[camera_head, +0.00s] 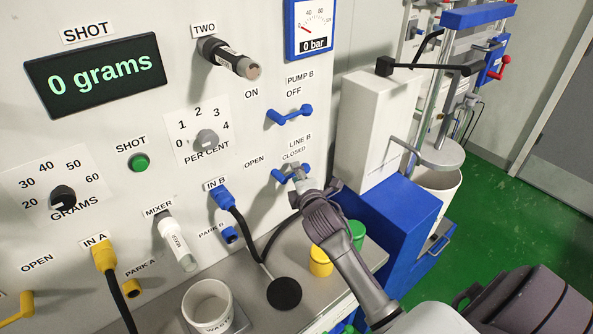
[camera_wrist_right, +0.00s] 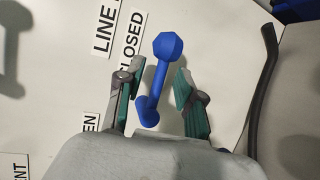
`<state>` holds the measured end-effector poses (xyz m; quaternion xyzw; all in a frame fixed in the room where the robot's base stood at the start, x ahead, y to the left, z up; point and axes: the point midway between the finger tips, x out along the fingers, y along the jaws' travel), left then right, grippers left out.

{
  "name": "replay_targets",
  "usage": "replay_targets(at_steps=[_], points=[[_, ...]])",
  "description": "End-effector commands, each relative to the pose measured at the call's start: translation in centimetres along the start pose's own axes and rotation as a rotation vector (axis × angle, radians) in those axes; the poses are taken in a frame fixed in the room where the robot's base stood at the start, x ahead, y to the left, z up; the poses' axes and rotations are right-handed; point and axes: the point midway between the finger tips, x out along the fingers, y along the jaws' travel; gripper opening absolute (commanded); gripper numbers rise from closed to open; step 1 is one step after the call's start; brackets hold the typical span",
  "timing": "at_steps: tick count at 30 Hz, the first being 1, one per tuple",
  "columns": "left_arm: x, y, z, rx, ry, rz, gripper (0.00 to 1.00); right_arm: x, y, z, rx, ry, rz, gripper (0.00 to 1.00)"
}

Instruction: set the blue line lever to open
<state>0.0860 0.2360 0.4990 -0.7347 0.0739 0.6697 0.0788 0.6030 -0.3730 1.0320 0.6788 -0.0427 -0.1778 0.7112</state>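The blue line lever (camera_head: 278,176) is on the white panel under the LINE B label, with CLOSED printed just above it and OPEN to its left. In the head view my right gripper (camera_head: 299,177) is at this lever and hides part of it. In the right wrist view the lever (camera_wrist_right: 153,88) stands between the two fingers of my right gripper (camera_wrist_right: 156,86). The fingers are apart, with a visible gap on each side of the lever, so it is not gripped. My left gripper is not in view.
A similar blue PUMP B lever (camera_head: 290,115) is just above. The blue IN B plug (camera_head: 221,198) and its black cable hang to the left. Yellow (camera_head: 320,262) and green (camera_head: 357,233) containers stand below my right arm. A blue and white machine (camera_head: 385,130) stands close on the right.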

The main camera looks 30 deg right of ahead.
Motion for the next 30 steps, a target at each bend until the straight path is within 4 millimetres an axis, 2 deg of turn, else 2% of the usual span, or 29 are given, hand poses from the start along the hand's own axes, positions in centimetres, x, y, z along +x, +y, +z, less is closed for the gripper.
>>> replay_targets(at_steps=[4,13,14,20,30], points=[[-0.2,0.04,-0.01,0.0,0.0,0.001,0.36,1.11,0.02,-0.01,0.0,0.0,0.0,0.37],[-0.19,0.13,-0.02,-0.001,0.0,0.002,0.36,1.34,-0.03,-0.03,0.0,0.001,0.0,0.37],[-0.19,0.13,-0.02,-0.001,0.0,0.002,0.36,1.34,-0.03,-0.03,0.0,0.001,0.0,0.35],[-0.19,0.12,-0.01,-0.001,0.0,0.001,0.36,1.32,-0.04,-0.03,0.0,0.001,0.0,0.02],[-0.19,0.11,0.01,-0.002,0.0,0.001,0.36,1.31,-0.09,-0.05,0.0,0.001,-0.001,0.0]])
